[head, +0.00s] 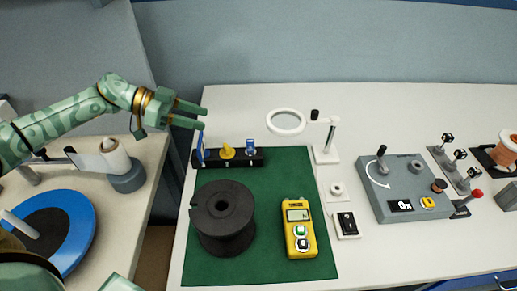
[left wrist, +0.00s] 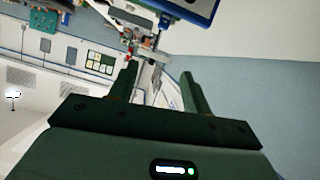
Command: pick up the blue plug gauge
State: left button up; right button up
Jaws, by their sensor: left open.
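A black rack (head: 235,163) lies along the back edge of the green mat. A tall, thin blue piece (head: 200,148) stands at its left end, a yellow piece (head: 227,151) near its middle, and a short blue-and-white piece (head: 251,147) toward its right. I cannot tell for sure which blue piece is the plug gauge. My left gripper (head: 205,118) is open, with nothing seen between its fingers. It is above and close to the tall blue piece; whether they touch is unclear. Its open fingers (left wrist: 160,82) show in the left wrist view. My right gripper is not seen.
On the green mat (head: 270,185) stand a dark spool (head: 224,218) and a yellow meter (head: 299,229). A ring magnifier (head: 286,121) stands behind the mat's right part. A grey control box (head: 405,188) is farther right. A gap separates the left table from this one.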

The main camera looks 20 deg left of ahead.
pick_arm(q)
jog(key=a+n+g, duration=0.1)
jog(key=a, duration=0.2)
jog(key=b, duration=0.1)
send_near(251, 149)
jog(key=shift+w+d+r+y, duration=0.15)
jog(key=shift+w+d+r, duration=0.2)
jog(key=shift+w+d, duration=0.15)
jog(key=shift+w+d+r+y, duration=0.15)
jog(key=shift+w+d+r, duration=0.2)
jog(key=shift+w+d, duration=0.15)
jog(key=d+f, duration=0.1)
jog(key=w+d+f+b, duration=0.1)
jog(key=d+f, duration=0.1)
jog(key=shift+w+d+b, duration=0.1)
jog(key=shift+d+b, duration=0.05)
jog(key=shift+b, duration=0.15)
jog(key=shift+w+d+f, duration=0.15)
jog(key=shift+d, duration=0.25)
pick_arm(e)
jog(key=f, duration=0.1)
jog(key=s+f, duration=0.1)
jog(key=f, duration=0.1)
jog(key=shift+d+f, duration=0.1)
pick_arm(q)
jog(key=shift+c, duration=0.3)
grip_shut()
